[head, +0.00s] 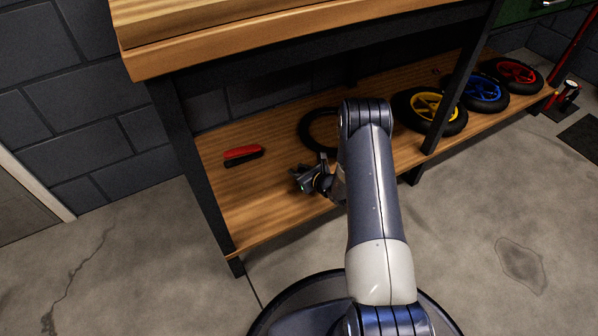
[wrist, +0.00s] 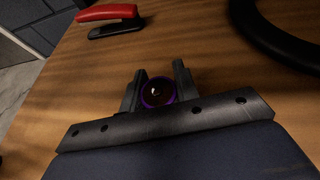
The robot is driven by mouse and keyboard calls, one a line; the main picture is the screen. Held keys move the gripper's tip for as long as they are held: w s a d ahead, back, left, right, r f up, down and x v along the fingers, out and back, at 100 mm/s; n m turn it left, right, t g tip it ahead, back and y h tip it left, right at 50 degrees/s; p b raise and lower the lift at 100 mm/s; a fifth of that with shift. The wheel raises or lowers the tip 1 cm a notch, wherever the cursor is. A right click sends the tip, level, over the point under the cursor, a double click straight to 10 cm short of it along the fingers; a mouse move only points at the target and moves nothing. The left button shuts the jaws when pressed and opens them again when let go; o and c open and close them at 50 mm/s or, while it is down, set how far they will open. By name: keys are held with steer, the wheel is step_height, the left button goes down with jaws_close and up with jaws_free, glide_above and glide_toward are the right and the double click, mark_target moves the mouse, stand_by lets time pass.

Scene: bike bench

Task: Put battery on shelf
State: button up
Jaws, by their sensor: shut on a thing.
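My gripper (head: 303,181) is at the lower wooden shelf (head: 228,196) of the bench, low over its boards near the front edge. In the wrist view its two fingers (wrist: 157,84) are shut on a small round dark thing with a purple rim, which I take to be the battery (wrist: 157,93), seen end-on. The battery is between the fingers. Whether it touches the shelf cannot be told. In the head view my arm and gripper hide most of it.
A red and black tool (head: 243,154) lies left of my gripper. A black ring (head: 306,134), perhaps a tyre, lies behind it. Wheels with yellow (head: 428,104), blue (head: 484,89) and red (head: 517,74) hubs lie at right. The bench top (head: 250,48) overhangs the shelf, with dark legs (head: 200,165).

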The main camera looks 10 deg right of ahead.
steer(key=shift+f, duration=0.1)
steer(key=o, duration=1.1)
steer(key=shift+c, duration=0.2)
steer(key=shift+s+d+r, duration=0.1)
steer(key=shift+s+r, duration=0.05)
steer(key=shift+r, duration=0.1)
steer(key=p+v, duration=0.4)
steer(key=v, duration=0.6)
steer(key=shift+s+d+r, duration=0.15)
steer(key=shift+s, duration=0.1)
steer(key=shift+s+d+r, duration=0.1)
steer(key=shift+s+d, duration=0.1)
steer(key=shift+s, duration=0.2)
